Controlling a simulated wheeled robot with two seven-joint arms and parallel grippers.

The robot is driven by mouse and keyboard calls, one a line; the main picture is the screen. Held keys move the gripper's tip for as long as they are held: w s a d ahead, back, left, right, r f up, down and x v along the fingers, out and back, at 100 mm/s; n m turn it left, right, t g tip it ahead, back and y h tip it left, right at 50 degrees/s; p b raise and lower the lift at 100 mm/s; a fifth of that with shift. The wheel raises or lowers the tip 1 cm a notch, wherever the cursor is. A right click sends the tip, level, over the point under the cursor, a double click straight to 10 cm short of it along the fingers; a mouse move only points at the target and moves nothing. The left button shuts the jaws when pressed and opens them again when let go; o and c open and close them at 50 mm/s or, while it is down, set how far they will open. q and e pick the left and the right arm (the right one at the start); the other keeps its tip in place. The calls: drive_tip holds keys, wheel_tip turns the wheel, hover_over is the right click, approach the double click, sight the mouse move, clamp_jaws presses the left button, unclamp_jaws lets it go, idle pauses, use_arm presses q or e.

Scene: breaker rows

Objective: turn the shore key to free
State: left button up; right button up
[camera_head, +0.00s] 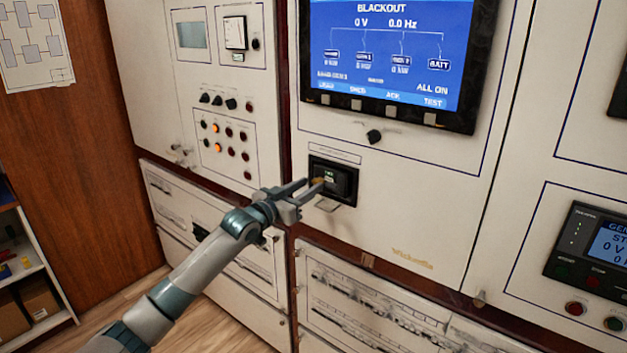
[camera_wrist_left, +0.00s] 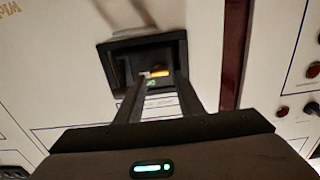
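A black recessed switch housing (camera_head: 346,176) is set in the cream panel below the screen. A small brass-coloured piece (camera_head: 318,181), which looks like the shore key, sits at its front beside a small green-lit label. My left gripper (camera_head: 314,187) is at the housing, its fingers apart. In the left wrist view the two fingers (camera_wrist_left: 160,78) reach to the housing (camera_wrist_left: 118,62), with the brass piece (camera_wrist_left: 160,72) between their tips. I see no clear contact with it. The key's lettering is too small to read. My right gripper is not in view.
A screen (camera_head: 392,50) above shows BLACKOUT, 0 V and 0.0 Hz. Lamps and buttons (camera_head: 228,132) fill the panel to the left.

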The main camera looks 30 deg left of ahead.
sight(316, 182)
use_arm(q)
drive_tip(key=w, duration=0.2)
drive_tip(key=shift+w+d, duration=0.1)
drive_tip(key=shift+w, duration=0.25)
drive_tip(key=shift+w+p, duration=0.2)
drive_tip(key=shift+p, duration=0.1)
drive_tip(key=c, duration=0.8)
